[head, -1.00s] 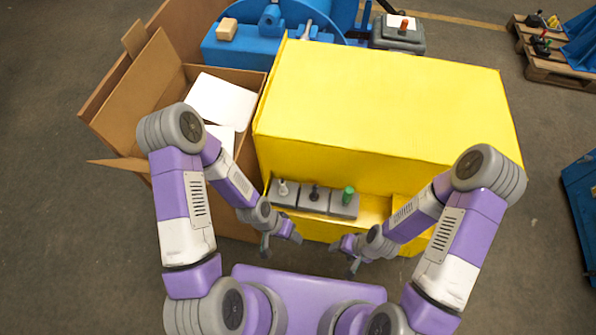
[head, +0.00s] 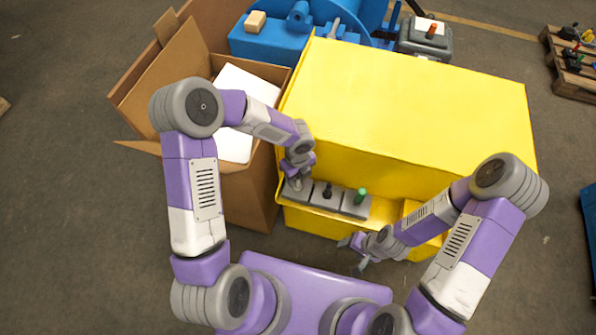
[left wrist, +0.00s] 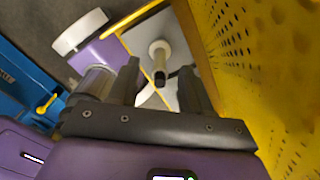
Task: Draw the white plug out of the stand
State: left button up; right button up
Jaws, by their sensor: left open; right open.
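The grey stand (head: 352,209) sits on the yellow ledge and carries a dark plug (head: 327,191) and a green plug (head: 361,196). The white plug is hidden behind my left gripper (head: 297,182) in the head view. In the left wrist view the white plug (left wrist: 158,47) stands on the pale stand top, between the open fingers of my left gripper (left wrist: 159,68). I cannot tell whether the fingers touch it. My right gripper (head: 353,254) is open and empty, in front of the yellow box and away from the stand.
A large yellow box (head: 410,105) rises right behind the stand. An open cardboard box (head: 250,195) with white sheets (head: 236,145) stands to the left, under my left arm. Blue machinery (head: 265,42) and a grey case (head: 425,45) are at the back.

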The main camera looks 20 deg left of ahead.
aim_at(298, 185)
pick_arm(q)
jog(key=shift+f+b, duration=0.45)
jog(key=shift+f, duration=1.55)
grip_shut()
